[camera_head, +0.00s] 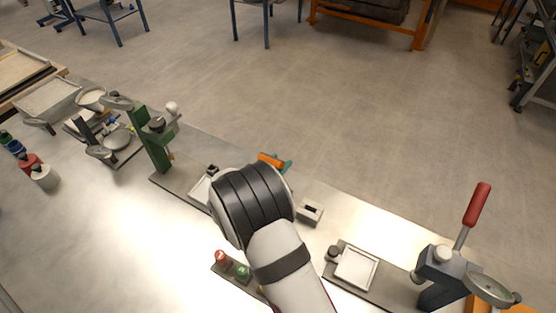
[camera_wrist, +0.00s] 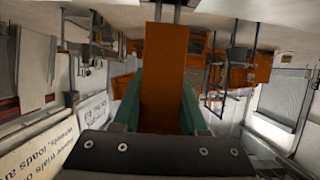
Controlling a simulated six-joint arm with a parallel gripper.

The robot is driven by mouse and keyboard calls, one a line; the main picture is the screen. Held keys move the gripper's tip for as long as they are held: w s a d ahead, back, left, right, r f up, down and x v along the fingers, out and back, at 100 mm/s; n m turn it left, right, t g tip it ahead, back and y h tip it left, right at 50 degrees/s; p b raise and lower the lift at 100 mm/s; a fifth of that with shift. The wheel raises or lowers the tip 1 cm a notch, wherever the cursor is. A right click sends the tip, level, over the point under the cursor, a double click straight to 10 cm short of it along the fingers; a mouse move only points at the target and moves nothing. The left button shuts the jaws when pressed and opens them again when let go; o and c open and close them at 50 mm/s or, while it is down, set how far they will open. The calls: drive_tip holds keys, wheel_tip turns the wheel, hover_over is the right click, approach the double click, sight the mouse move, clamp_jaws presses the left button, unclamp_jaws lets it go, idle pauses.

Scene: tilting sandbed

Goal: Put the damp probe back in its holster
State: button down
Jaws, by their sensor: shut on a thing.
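The damp probe, as I take it, is an orange block-shaped handle (camera_wrist: 165,65) in the wrist view, with thin grey metal at its far end. My gripper (camera_wrist: 163,85) is shut on it, with a teal finger on each side. In the head view a bit of the orange probe (camera_head: 269,159) and a teal finger of my gripper (camera_head: 284,166) show past my dark wrist, which hides the rest. A small pale block with a dark slot (camera_head: 310,213) stands right of my wrist and may be the holster; I cannot tell for certain. The probe is apart from it.
A green stand (camera_head: 153,142) rises on a grey plate left of my arm. A shallow square tray (camera_head: 356,267) and a dark clamp with a red-handled lever (camera_head: 475,210) stand at the right. Red and green buttons (camera_head: 232,265) lie near my forearm.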

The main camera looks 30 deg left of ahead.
drive_tip(key=shift+f, duration=0.4)
drive_tip(key=shift+f, duration=0.1)
drive_tip(key=shift+f, duration=0.5)
drive_tip(key=shift+c, duration=1.8)
unclamp_jaws()
drive_tip(key=v, duration=1.5)
drive_tip(key=shift+s+r, duration=0.25)
drive_tip(key=shift+s, duration=0.1)
